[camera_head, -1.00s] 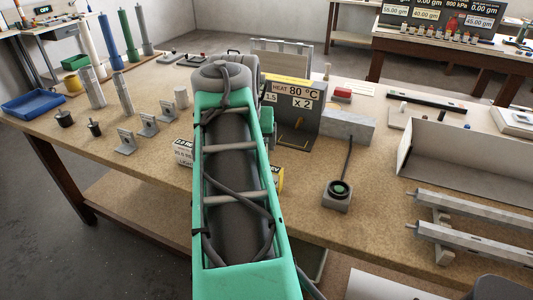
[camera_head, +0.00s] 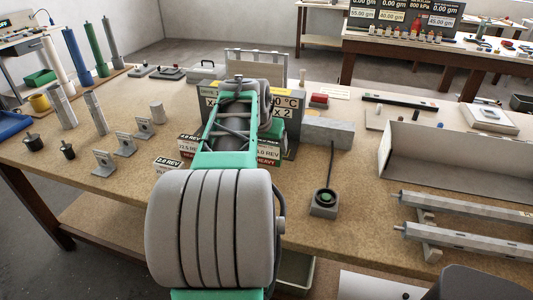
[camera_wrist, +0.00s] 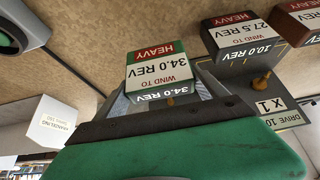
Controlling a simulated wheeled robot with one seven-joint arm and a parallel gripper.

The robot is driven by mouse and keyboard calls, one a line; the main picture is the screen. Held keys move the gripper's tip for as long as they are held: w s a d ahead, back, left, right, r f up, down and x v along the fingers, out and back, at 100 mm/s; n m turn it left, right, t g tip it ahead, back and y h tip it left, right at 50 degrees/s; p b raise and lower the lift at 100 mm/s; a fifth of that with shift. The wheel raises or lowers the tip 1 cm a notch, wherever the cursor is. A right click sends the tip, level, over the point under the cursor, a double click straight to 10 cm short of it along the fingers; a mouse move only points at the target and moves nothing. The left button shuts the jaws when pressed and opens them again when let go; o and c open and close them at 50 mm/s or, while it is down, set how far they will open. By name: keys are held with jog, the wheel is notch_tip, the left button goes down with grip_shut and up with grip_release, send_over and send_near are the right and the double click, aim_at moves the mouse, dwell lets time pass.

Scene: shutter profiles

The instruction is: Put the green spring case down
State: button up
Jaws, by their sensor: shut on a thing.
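The green spring case (camera_wrist: 150,55) is in my gripper (camera_wrist: 165,92) in the wrist view. Its label has a red HEAVY band and reads 34.0 REV, and the picture is upside down. The grey fingers stand on either side of it and are shut on it. The tan tabletop lies behind it; I cannot tell whether the case touches the table. In the head view my arm hides the gripper.
Beside the held case, a case marked 27.5 REV (camera_wrist: 240,33) and a brown case (camera_wrist: 300,20) stand close. A grey board with a brass peg (camera_wrist: 261,80) is near them. In the head view, angle brackets (camera_head: 125,145) stand left and a corded grey block (camera_head: 323,211) right.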

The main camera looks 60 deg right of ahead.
aim_at(267, 153)
jog(key=shift+w+d+f, duration=0.1)
jog(key=shift+d+f, duration=0.05)
jog(key=shift+f, duration=0.8)
jog(key=shift+w+d+f, duration=0.1)
jog(key=shift+d+f, duration=0.05)
jog(key=shift+f, duration=0.75)
jog(key=shift+f, duration=0.1)
